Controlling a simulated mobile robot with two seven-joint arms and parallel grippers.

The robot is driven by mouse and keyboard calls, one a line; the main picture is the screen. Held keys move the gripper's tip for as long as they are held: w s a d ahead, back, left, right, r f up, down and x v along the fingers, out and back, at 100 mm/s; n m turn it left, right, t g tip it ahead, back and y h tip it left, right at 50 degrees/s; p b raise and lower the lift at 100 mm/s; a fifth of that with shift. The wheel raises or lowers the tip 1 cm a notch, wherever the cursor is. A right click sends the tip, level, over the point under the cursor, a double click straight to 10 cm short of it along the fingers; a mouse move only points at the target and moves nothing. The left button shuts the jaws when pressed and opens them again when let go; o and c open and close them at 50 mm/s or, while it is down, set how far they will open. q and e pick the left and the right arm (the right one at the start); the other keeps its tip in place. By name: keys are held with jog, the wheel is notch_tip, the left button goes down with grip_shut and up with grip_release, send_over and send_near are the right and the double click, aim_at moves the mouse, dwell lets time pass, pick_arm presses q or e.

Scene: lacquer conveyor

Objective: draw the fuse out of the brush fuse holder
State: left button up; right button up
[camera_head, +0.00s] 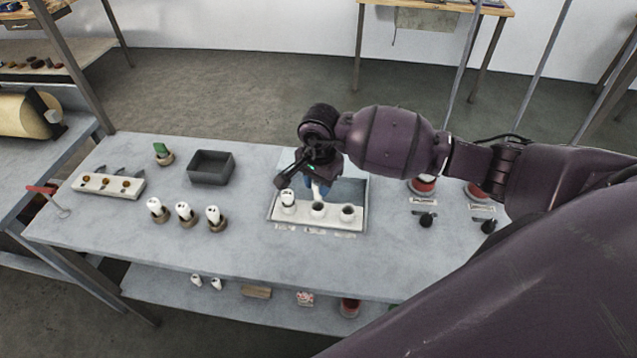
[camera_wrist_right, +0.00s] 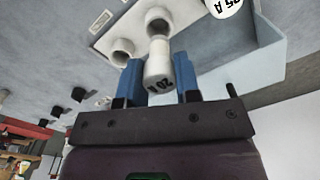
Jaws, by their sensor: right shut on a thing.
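The right gripper (camera_head: 318,187) is over the recessed panel, its blue fingers (camera_wrist_right: 157,80) shut around a white fuse (camera_wrist_right: 158,72) marked 20 A. The fuse also shows below the gripper in the head view (camera_head: 317,190). The white fuse holder block (camera_head: 332,222) has three round sockets in a row. The left socket holds a white fuse (camera_head: 288,196), whose dark marking shows in the wrist view (camera_wrist_right: 222,5). The middle socket (camera_head: 318,208) and right socket (camera_head: 347,212) show dark openings. The held fuse is just above the middle socket, apparently clear of it. The left gripper is out of view.
Several white fuses (camera_head: 184,211) stand in brown bases left of the panel. Red-and-white round items (camera_head: 423,186) and black knobs (camera_head: 426,220) are to the right. The front table strip is clear.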

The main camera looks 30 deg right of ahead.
jog(key=shift+r, duration=0.3)
jog(key=shift+r+p, duration=0.45)
jog(key=shift+r, duration=1)
jog(key=shift+s, duration=0.1)
